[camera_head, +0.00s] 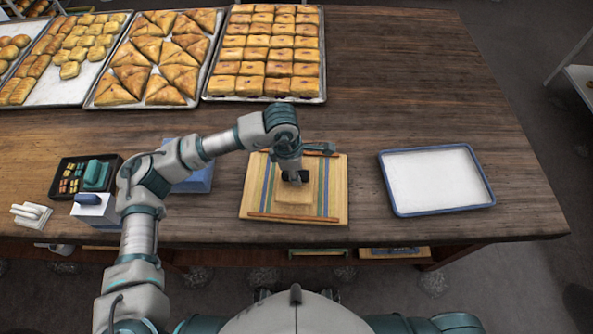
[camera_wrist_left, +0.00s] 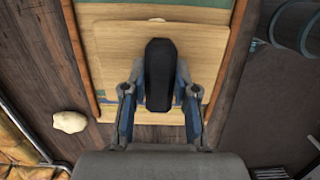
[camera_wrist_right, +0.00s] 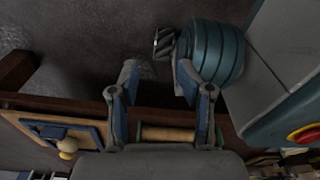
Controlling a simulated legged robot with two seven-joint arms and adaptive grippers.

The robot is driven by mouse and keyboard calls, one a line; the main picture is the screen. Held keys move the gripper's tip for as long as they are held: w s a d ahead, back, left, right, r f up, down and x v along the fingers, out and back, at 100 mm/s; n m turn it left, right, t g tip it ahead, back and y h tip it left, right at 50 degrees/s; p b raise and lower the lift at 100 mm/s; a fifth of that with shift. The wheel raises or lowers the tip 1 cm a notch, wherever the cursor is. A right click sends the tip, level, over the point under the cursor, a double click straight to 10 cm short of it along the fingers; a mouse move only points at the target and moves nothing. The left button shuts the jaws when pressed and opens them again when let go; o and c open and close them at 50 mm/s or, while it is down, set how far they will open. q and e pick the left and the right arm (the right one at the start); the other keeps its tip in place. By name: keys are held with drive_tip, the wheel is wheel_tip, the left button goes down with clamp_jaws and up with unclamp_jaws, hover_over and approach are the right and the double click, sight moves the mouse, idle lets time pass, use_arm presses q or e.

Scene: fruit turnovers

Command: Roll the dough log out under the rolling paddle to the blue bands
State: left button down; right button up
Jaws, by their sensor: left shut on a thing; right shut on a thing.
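The paddle (camera_head: 294,197) is a pale square wooden plate with a black handle (camera_wrist_left: 160,75). It lies over the middle of the wooden rolling board (camera_head: 339,178). My left gripper (camera_head: 295,176) is shut on the handle; it also shows in the left wrist view (camera_wrist_left: 160,105). Blue bands (camera_head: 268,187) run along the board on both sides of the paddle, beside green ones.
A pale lump (camera_wrist_left: 70,122) lies on the table beyond the board's far wooden rail (camera_wrist_left: 85,55). An empty blue-rimmed tray (camera_head: 437,208) stands right of the board. Pastry trays (camera_head: 205,83) fill the back left.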

use_arm(q)
drive_tip(key=shift+s, duration=0.15)
use_arm(e)
drive_tip(key=shift+s+d+f, duration=0.1)
drive_tip(key=shift+s+d, duration=0.05)
drive_tip(key=shift+d, duration=0.05)
drive_tip(key=shift+f, duration=0.1)
use_arm(q)
drive_tip(key=shift+w+d+f+b, duration=0.1)
drive_tip(key=shift+w+b, duration=0.45)
drive_tip(key=shift+w, duration=0.8)
drive_tip(key=shift+s, duration=0.1)
use_arm(e)
drive_tip(key=shift+s+f, duration=0.2)
drive_tip(key=shift+f, duration=0.15)
use_arm(q)
drive_tip(key=shift+r, duration=0.65)
use_arm(e)
drive_tip(key=shift+w+a+r, duration=0.1)
drive_tip(key=shift+w+r, duration=0.1)
use_arm(q)
drive_tip(key=shift+w, duration=0.2)
drive_tip(key=shift+w+d, duration=0.1)
drive_tip(key=shift+w, duration=0.8)
use_arm(e)
drive_tip(key=shift+s+f, duration=0.2)
drive_tip(key=shift+f, duration=0.15)
